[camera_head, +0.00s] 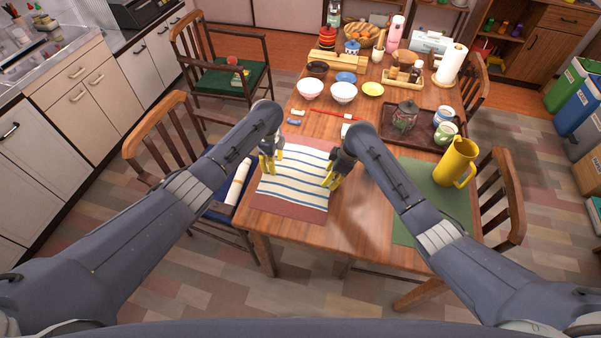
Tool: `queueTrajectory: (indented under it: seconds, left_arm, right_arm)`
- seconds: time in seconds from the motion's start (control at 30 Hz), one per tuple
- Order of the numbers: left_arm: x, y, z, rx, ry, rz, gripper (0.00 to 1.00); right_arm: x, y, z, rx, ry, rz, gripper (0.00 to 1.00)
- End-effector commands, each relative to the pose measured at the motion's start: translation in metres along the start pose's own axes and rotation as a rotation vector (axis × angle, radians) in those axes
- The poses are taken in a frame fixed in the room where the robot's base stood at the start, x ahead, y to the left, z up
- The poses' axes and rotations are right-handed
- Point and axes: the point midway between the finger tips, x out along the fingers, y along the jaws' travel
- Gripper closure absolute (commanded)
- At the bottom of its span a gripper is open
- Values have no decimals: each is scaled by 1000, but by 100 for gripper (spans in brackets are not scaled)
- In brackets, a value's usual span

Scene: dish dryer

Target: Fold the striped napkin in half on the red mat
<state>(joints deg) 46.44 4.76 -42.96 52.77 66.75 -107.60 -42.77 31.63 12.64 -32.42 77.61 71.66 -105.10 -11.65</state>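The striped napkin (292,183), cream with blue stripes, lies spread flat on the red mat (289,207). The mat shows as a reddish border along the napkin's front and back. My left gripper (270,165) is over the napkin's left edge, pointing down, its yellow fingers apart. My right gripper (332,182) is at the napkin's right edge, its yellow fingers a little apart. No cloth is seen raised between the fingers of either gripper. Whether the tips touch the cloth is too small to tell.
A green mat (430,190) with a yellow pitcher (456,162) lies to the right. Bowls (344,92) stand farther back. Bare table (350,225) lies between the mats.

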Motion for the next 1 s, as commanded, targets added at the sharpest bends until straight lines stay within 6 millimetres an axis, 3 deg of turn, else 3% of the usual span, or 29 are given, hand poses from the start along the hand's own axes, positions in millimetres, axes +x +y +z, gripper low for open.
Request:
queueTrajectory:
  seconds: [0.77, 1.0]
  left_arm:
    - [3, 0, 0, 0, 1, 0, 56]
    - [3, 0, 0, 0, 0, 1, 70]
  right_arm:
    - [2, 0, 0, 0, 0, 0, 56]
    - [2, 0, 1, 0, -1, -1, 70]
